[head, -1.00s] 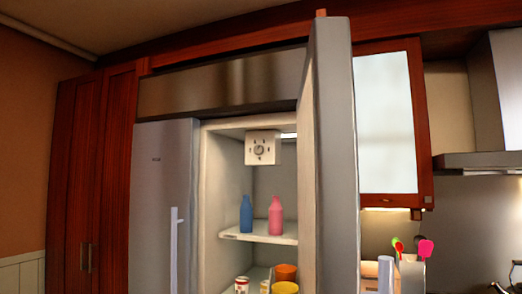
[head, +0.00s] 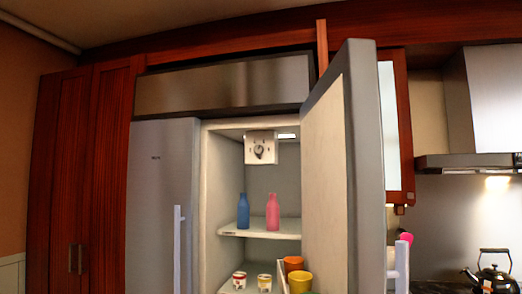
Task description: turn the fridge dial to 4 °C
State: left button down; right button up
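The fridge dial (head: 259,152) is a small grey knob on a white square panel (head: 261,138) at the top inside the open fridge compartment. Dark marks ring the knob, too small to read. The right fridge door (head: 325,155) stands open, swung out towards me. The left fridge door (head: 160,215) is shut. Neither of my grippers is in the head view.
A blue bottle (head: 243,212) and a pink bottle (head: 272,212) stand on the fridge shelf (head: 258,234) below the dial. Cans and orange and yellow cups (head: 301,282) sit lower down. The open door bounds the right side. A kettle (head: 492,274) is at far right.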

aim_at(259, 149)
jog(key=i+j+u, duration=0.75)
jog(key=u, duration=0.15)
jog(key=i+j+u, duration=0.25)
jog(key=i+u, duration=0.2)
jog(key=i+z, duration=0.15)
jog(key=z, duration=0.35)
jog(key=i+z, duration=0.15)
jog(key=z, duration=0.35)
jog(key=i+j+z, duration=0.15)
jog(key=z, duration=0.3)
